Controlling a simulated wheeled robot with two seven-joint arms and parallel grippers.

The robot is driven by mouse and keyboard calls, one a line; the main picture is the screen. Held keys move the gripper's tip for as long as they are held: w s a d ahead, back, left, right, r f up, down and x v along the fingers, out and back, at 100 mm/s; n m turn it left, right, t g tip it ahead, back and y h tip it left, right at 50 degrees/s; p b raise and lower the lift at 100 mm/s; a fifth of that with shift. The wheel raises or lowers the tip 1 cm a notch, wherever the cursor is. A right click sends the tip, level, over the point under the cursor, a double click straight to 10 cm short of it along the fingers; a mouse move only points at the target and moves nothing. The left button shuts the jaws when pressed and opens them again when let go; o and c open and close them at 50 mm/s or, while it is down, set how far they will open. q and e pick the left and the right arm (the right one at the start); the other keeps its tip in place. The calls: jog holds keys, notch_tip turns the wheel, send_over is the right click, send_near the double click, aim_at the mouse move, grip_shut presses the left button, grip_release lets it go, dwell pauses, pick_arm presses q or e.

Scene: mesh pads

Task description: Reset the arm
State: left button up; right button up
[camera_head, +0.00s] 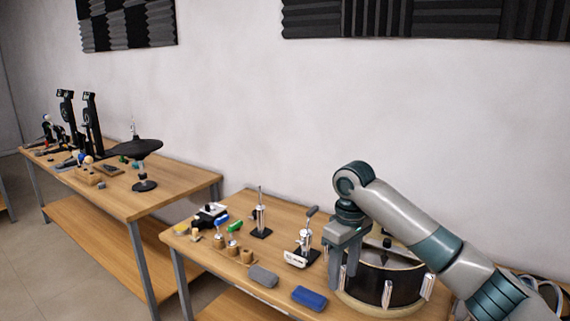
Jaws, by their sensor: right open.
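My right arm comes in from the lower right and bends down at the wrist. My right gripper (342,272) points down, open, at the left side of a drum (372,285) on the near table. The drum has a dark shell, metal lugs and a pale wooden lower rim. Part of the drum is hidden behind the gripper and arm. I cannot tell whether the fingers touch the drum. My left gripper is not in view.
On the near table (283,215), a blue pad (309,298) and a grey pad (263,276) lie left of the drum, near the front edge. Small metal stands (261,218) and wooden pegs stand behind. Another table (160,192) at left holds a cymbal (136,148) and pedals.

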notch_tip(320, 180, down, 28)
jog(key=w+a+m+t+y+b, duration=0.1)
jog(key=w+m+y+b, duration=0.1)
jog(key=w+m+y, duration=0.1)
jog(key=s+d+f+m, duration=0.15)
jog(key=s+f, duration=0.25)
jog(key=f, duration=0.5)
jog(key=s+d+f+m+t+h+b, duration=0.1)
jog(key=s+d+f, duration=0.15)
jog(key=f, duration=0.55)
jog(key=s+d+f+m, duration=0.1)
jog(key=s+f, duration=0.3)
jog(key=f, duration=0.5)
jog(key=s+d+f+h+b, duration=0.1)
jog(key=s+d+f, duration=0.2)
jog(key=s+f, duration=0.85)
jog(key=s+d+f+b, duration=0.1)
jog(key=s+d+f, duration=0.2)
jog(key=s+f, duration=0.85)
jog(key=s+d+f, duration=0.1)
jog(key=s+f, duration=0.1)
jog(key=s, duration=1.3)
jog(key=s+d+f+g+h+b, duration=0.1)
jog(key=s+f, duration=0.2)
jog(key=s, duration=1.3)
jog(key=shift+s, duration=0.25)
jog(key=shift+n, duration=0.25)
